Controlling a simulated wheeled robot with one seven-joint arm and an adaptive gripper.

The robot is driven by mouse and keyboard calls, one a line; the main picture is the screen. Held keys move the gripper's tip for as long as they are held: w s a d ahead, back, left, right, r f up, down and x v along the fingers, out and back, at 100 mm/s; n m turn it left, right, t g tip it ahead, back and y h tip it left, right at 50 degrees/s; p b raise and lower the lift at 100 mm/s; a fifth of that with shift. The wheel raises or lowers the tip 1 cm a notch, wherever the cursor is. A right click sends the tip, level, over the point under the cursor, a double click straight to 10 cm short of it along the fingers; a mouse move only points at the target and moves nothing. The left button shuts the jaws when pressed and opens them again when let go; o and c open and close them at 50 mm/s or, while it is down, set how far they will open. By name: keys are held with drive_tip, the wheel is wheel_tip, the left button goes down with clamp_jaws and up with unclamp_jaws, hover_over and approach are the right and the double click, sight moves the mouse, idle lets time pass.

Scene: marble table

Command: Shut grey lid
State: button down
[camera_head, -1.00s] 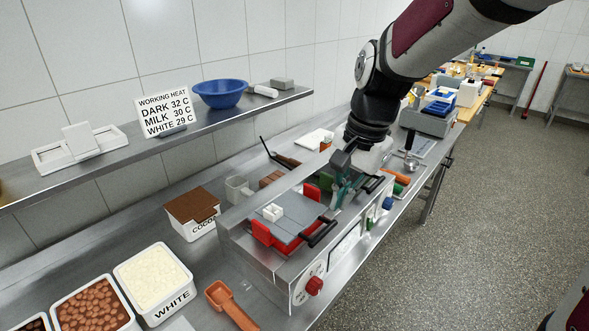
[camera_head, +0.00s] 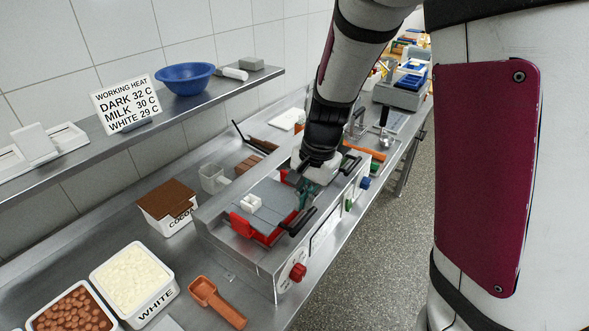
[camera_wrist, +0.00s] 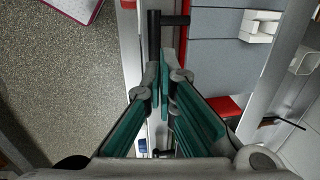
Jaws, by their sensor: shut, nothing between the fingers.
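The grey lid (camera_head: 265,208) lies about flat on the steel machine, with red parts showing at its edges and a small white block on top. Its black bar handle (camera_head: 297,222) points toward the front edge. In the wrist view, grey panel (camera_wrist: 213,62) and a black handle (camera_wrist: 172,20) lie beside and beyond my fingertips. My gripper (camera_wrist: 163,78) has teal fingers, shut and empty, pointing down beside the lid's right side in the head view (camera_head: 304,194). Whether the fingers touch the lid or handle cannot be told. My wrist hides part of the machine behind it.
A second black handle (camera_head: 350,163) stands right of my gripper. A red knob (camera_head: 298,271) is on the machine's front. A tub marked white (camera_head: 135,282), a cocoa tub (camera_head: 168,212) and an orange scoop (camera_head: 215,300) stand to the left. A shelf (camera_head: 150,118) runs behind.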

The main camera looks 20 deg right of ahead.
sight(304, 220)
drive_tip(key=shift+w+a+f, duration=0.15)
drive_tip(key=shift+f, duration=1.4)
drive_tip(key=shift+f+b, duration=0.55)
drive_tip(key=shift+f, duration=0.4)
drive_tip(key=shift+r, duration=0.15)
wheel_tip(304, 220, up, 14)
drive_tip(key=s+d+p, duration=0.2)
drive_tip(key=s+p, duration=0.1)
drive_tip(key=p, duration=0.1)
drive_tip(key=s+a+r+n+t+b, duration=0.1)
drive_tip(key=s+r+n+t, duration=0.1)
drive_tip(key=s+r+n, duration=0.2)
drive_tip(key=s+a+r+n+t+h+b, duration=0.1)
drive_tip(key=s+r+n, duration=0.4)
drive_tip(key=s, duration=0.5)
drive_tip(key=shift+s+a+n+t+b, duration=0.2)
drive_tip(key=shift+s+n+t+b, duration=0.15)
drive_tip(key=shift+n+t, duration=0.4)
